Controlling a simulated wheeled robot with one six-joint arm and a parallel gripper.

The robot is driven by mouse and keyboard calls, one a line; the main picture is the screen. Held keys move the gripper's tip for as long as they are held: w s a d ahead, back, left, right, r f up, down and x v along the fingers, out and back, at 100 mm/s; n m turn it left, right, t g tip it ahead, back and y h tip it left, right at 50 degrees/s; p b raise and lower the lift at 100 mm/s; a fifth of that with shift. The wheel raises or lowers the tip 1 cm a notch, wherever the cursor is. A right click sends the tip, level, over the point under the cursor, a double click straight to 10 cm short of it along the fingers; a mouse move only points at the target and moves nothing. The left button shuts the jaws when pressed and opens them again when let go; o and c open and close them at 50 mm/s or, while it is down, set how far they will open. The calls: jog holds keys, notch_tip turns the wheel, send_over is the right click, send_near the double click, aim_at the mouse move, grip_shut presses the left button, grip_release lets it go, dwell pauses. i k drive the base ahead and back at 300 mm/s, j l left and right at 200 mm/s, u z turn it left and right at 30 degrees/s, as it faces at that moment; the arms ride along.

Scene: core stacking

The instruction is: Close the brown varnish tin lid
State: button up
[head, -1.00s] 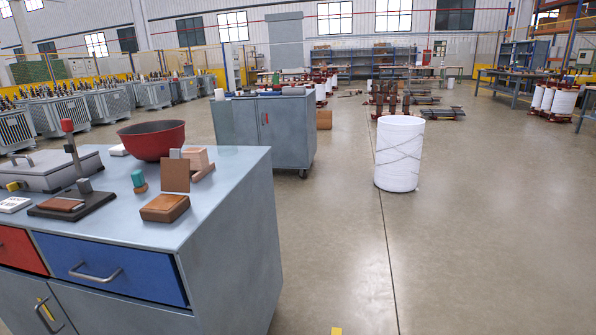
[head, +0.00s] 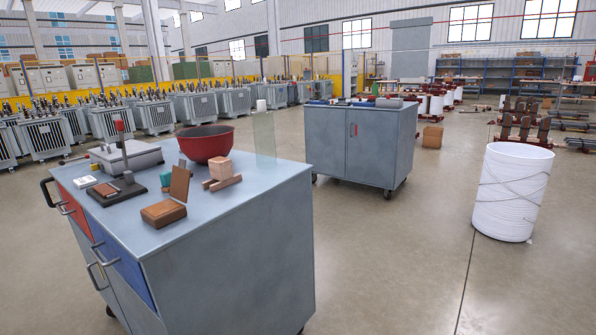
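A small brown square tin (head: 162,213) sits near the front edge of the grey cabinet top at the left. Its brown lid (head: 180,183) stands up at the tin's back edge, tilted slightly back, so the tin is open. The inside of the tin is too small to make out. My gripper is not in view.
The cabinet top (head: 230,215) also holds a dark red bowl (head: 207,144), a wooden block on a cradle (head: 221,173), a black stand (head: 117,188) and a grey case (head: 127,158). A clear panel (head: 264,135) stands at the back. Floor to the right is open before a white drum (head: 512,192).

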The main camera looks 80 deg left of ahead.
aim_at(180, 178)
jog(key=i+j+u, duration=0.1)
jog(key=i+u, duration=0.2)
jog(key=u, duration=0.15)
jog(key=i+u, duration=0.25)
jog(key=u, duration=0.25)
jog(key=i+u, duration=0.3)
jog(key=u, duration=0.15)
jog(key=i+l+u, duration=0.25)
jog(key=u, duration=0.2)
jog(key=i+l+u, duration=0.1)
jog(key=i+u, duration=0.15)
jog(key=u, duration=0.25)
jog(key=i+l+u, duration=0.2)
jog(key=u, duration=0.25)
jog(key=i+l+u, duration=0.25)
jog(key=u, duration=0.25)
jog(key=i+l+u, duration=0.1)
jog(key=l+u, duration=0.35)
jog(key=i+l+u, duration=0.15)
jog(key=u, duration=0.25)
jog(key=i+l+u, duration=0.1)
jog(key=l+u, duration=0.5)
jog(key=u, duration=0.25)
jog(key=l+u, duration=0.45)
jog(key=i+j, duration=0.05)
jog(key=j, duration=0.05)
